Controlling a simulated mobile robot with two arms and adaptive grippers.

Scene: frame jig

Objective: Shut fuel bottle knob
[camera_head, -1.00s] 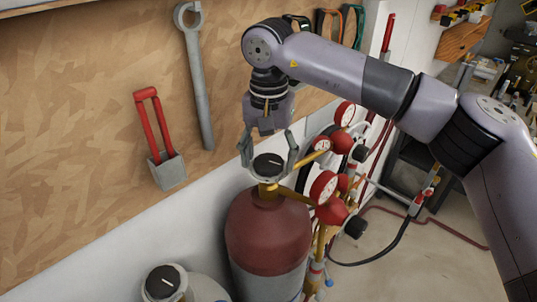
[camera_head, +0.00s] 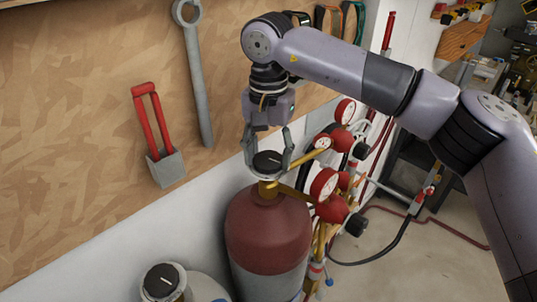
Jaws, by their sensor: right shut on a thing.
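The fuel bottle (camera_head: 268,235) is a cylinder with a dark red top and a grey lower part, standing at the bottom centre. Its knob (camera_head: 267,160) is black on top with a white line mark and sits above a brass valve. My right gripper (camera_head: 267,158) comes down from above, with one finger on each side of the knob, and is shut on it. A second, grey bottle with a similar black knob (camera_head: 161,281) stands at the lower left. My left gripper is not in view.
Red pressure gauges (camera_head: 324,184) and brass fittings sit close right of the knob. A wooden board with a hanging wrench (camera_head: 198,85) and a red-handled tool (camera_head: 158,140) is behind on the left. A black hose (camera_head: 385,250) hangs at the right.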

